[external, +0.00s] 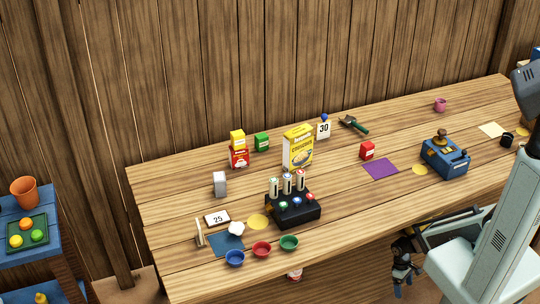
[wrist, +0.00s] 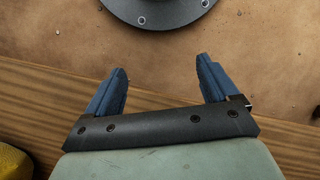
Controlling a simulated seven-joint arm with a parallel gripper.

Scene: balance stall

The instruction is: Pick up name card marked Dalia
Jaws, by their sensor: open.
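I cannot read the name Dalia on anything in view. A card marked 25 (external: 217,218) lies at the front left of the table. A card marked 30 (external: 324,130) stands at the back. A thin pale upright piece (external: 199,232) is seen nearly edge-on at the left end, and its face is hidden. My gripper (external: 403,287) hangs low in front of the table, well right of these. In the wrist view my gripper (wrist: 162,72) has its two blue fingers apart with nothing between them, over brown ground.
A black holder with upright tubes (external: 295,212) and several small bowls (external: 262,249) stand at the front left of the table (external: 360,215). A yellow box (external: 298,148) stands behind. A blue machine (external: 446,160) is at the right. The table's front edge lies beside my gripper.

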